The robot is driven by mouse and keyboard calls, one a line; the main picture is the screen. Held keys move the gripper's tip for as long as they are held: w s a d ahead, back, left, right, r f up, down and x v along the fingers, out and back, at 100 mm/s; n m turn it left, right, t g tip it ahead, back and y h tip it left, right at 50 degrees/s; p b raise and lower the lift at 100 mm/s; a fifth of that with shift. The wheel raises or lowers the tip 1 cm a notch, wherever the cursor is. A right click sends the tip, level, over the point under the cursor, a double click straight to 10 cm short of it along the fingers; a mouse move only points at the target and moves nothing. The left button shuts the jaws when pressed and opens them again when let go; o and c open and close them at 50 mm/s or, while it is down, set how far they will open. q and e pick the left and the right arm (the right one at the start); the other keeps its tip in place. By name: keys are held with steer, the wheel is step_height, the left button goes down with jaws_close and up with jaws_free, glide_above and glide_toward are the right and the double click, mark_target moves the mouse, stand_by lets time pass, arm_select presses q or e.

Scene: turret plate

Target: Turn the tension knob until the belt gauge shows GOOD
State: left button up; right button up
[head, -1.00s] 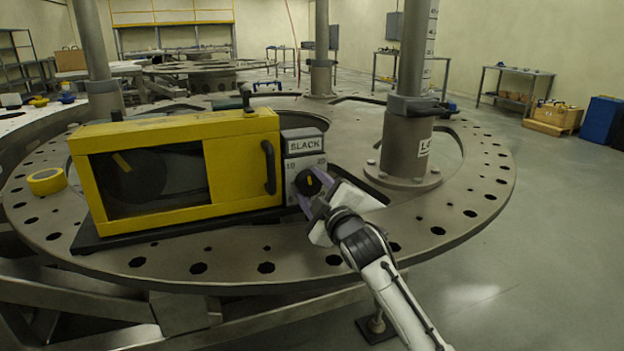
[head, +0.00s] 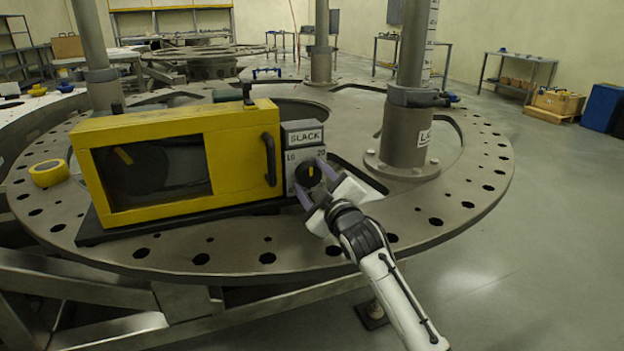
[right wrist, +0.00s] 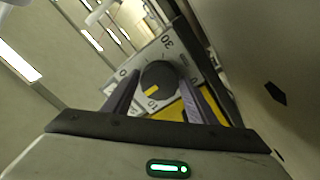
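The yellow belt guard box (head: 240,150) stands on the round turret plate, with a dark window in its front. At its right end a grey gauge box has a label reading SLACK (head: 304,137). Below the label is the black tension knob (head: 308,173) with a yellow mark, on a dial face with numbers. My right gripper (head: 314,184) is at the knob, one finger on each side. In the right wrist view the knob (right wrist: 158,82) sits between the fingertips (right wrist: 160,84), with gaps beside it; its yellow mark points toward the 10. My left gripper is not in view.
The turret plate (head: 240,250) has holes around its rim. A grey post (head: 405,140) stands close to the right of the gauge box. A roll of yellow tape (head: 49,173) lies at the left. Work tables and a crate (head: 558,102) are farther back.

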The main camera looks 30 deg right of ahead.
steer(key=shift+o, duration=1.1)
steer(key=shift+s, duration=0.15)
steer(key=v, duration=0.9)
steer(key=shift+s, duration=0.2)
steer(key=shift+s+a, duration=0.1)
steer(key=shift+s, duration=0.2)
steer(key=shift+s, duration=0.1)
